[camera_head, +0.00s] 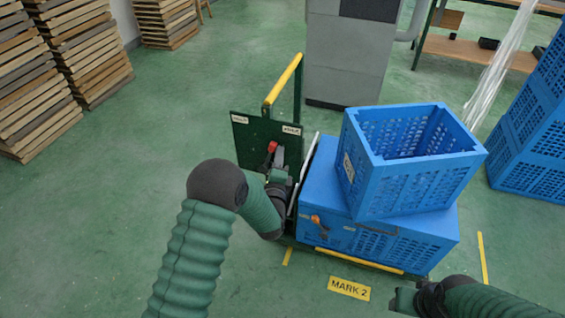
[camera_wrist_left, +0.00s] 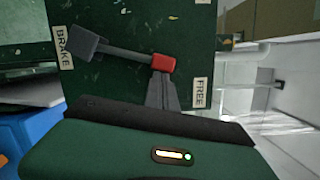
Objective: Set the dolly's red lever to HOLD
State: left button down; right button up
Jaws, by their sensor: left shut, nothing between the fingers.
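The dolly's dark green end panel (camera_head: 250,140) stands upright left of the blue crates. Its lever has a red end (camera_head: 272,147), also in the left wrist view (camera_wrist_left: 163,64). There, a grey bar runs left from the red end to a dark grey block by the BRAKE label (camera_wrist_left: 62,47). The red end lies near the FREE label (camera_wrist_left: 201,93). I read no HOLD label. My left gripper (camera_head: 278,160) is shut and empty, its fingertips (camera_wrist_left: 162,80) just below the red end; contact is unclear. My right gripper (camera_head: 404,299) is low at right, its jaws unclear.
A tilted blue crate (camera_head: 425,185) rests on a larger blue crate (camera_head: 320,180) on the dolly. A yellow handrail (camera_head: 284,80) rises above the panel. A grey cabinet (camera_head: 345,60) stands behind. Green floor at left is clear, with wooden stacks (camera_head: 30,90) beyond.

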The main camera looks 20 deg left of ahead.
aim_at(270, 147)
pick_arm(q)
jog(key=a+n, duration=0.1)
jog(key=a+r+n+p, duration=0.1)
jog(key=a+n, duration=0.1)
jog(key=shift+r+g+p, duration=0.25)
jog(key=shift+g+p, duration=0.15)
jog(key=shift+w+a+n, duration=0.15)
jog(key=shift+a+n, duration=0.2)
jog(key=shift+n, duration=0.05)
jog(key=shift+a+r+n+g+p, duration=0.15)
jog(key=shift+a+n+g+p, duration=0.15)
jog(key=shift+a+n+p, duration=0.4)
jog(key=a, duration=0.1)
jog(key=a+n, duration=0.2)
jog(key=a, duration=0.1)
jog(key=shift+f+g+h, duration=0.3)
jog(key=shift+f+h, duration=0.05)
jog(key=shift+h, duration=0.05)
jog(key=shift+a, duration=0.1)
